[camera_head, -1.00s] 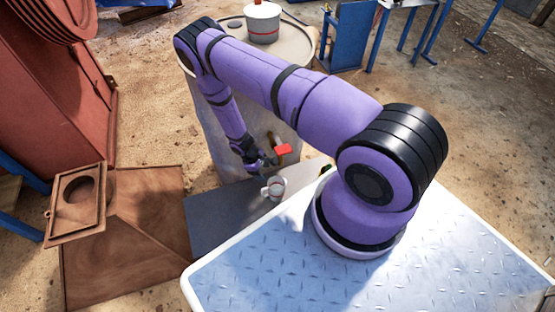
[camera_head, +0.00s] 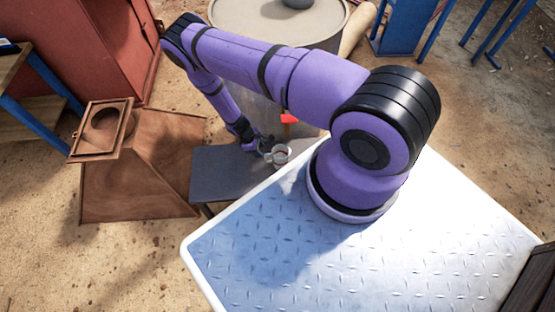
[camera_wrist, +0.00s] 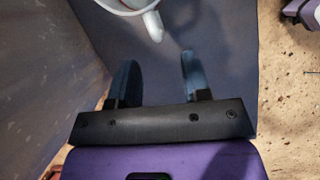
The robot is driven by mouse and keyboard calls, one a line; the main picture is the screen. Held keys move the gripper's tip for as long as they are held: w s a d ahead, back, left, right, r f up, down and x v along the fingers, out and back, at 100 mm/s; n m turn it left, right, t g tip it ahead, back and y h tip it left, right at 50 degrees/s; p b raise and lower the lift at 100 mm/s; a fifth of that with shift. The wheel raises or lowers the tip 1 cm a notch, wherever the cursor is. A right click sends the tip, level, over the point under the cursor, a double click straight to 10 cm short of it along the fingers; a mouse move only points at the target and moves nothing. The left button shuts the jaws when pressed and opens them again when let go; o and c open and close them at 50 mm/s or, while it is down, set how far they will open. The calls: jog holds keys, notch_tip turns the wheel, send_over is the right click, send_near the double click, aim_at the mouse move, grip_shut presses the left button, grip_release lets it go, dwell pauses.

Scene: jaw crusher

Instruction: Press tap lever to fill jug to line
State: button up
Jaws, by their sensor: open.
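The white jug (camera_head: 281,156) stands upright on the dark grey bench top (camera_head: 225,172) in front of the drum. In the wrist view only its lower rim and handle (camera_wrist: 153,26) show at the top edge. My gripper (camera_head: 262,147) is just left of the jug in the head view. In the wrist view my gripper (camera_wrist: 157,76) has its two fingers apart with nothing between them, pointing toward the jug handle. A red tap lever (camera_head: 289,119) shows on the drum's front, partly hidden by my arm. The jug's line and water level cannot be made out.
The large drum (camera_head: 330,38) stands behind the bench. A rusty chute with a square flange (camera_head: 103,125) lies at left on sandy ground. A red machine (camera_head: 100,50) and blue legs stand behind. My diamond-plate deck fills the foreground.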

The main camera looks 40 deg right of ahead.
aim_at(266, 156)
jog(key=shift+x, duration=3.6)
jog(key=shift+d, duration=0.15)
grip_shut()
